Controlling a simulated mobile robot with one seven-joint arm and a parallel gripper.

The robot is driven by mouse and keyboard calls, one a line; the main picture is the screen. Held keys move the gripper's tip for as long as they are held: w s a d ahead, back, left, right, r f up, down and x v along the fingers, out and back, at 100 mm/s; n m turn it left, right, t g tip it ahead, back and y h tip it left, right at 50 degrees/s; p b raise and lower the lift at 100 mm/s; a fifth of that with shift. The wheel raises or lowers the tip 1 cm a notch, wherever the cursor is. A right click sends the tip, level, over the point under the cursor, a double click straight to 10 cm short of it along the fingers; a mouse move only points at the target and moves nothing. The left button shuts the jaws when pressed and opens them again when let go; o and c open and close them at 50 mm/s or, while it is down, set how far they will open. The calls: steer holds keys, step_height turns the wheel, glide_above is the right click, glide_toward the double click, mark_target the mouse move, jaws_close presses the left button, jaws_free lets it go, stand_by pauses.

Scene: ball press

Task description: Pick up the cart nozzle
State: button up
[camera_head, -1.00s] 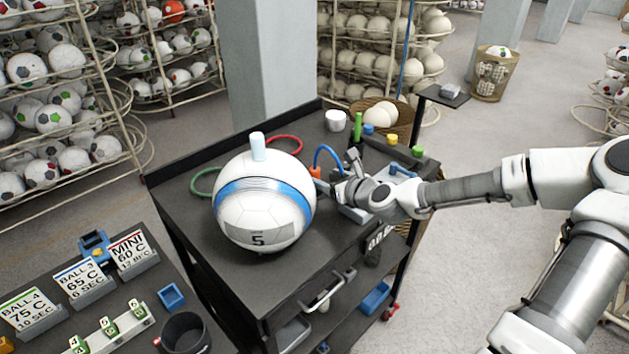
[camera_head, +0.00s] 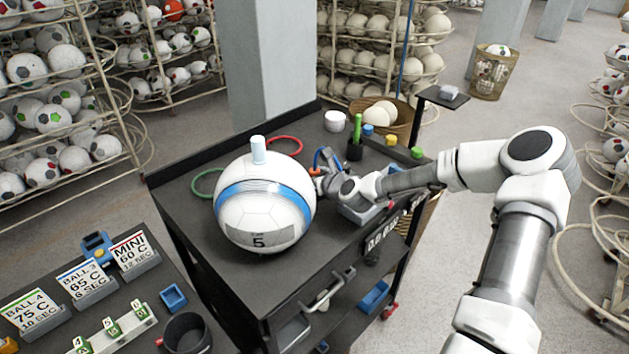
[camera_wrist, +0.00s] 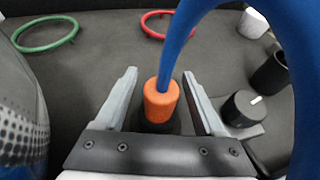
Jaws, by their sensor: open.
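The cart nozzle (camera_wrist: 161,100) is an orange piece on the end of a blue hose (camera_wrist: 205,25), seen in the wrist view with a dark base under it. My gripper (camera_wrist: 162,88) is open, with one finger on each side of the nozzle and a gap showing at both sides. In the head view my gripper (camera_head: 322,180) is at the cart top, right of the big ball. The blue hose (camera_head: 325,155) shows there just behind it; the nozzle is mostly hidden by my gripper and wrist.
A white and blue ball (camera_head: 264,203) stands on the black cart (camera_head: 205,160), left of my gripper. A green ring (camera_wrist: 45,33) and red ring (camera_wrist: 155,24) lie beyond. A black knob (camera_wrist: 242,108) sits close to the right finger. A black cup (camera_wrist: 270,75) stands behind it.

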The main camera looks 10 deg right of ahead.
jaws_close()
stand_by(0.3)
stand_by(0.3)
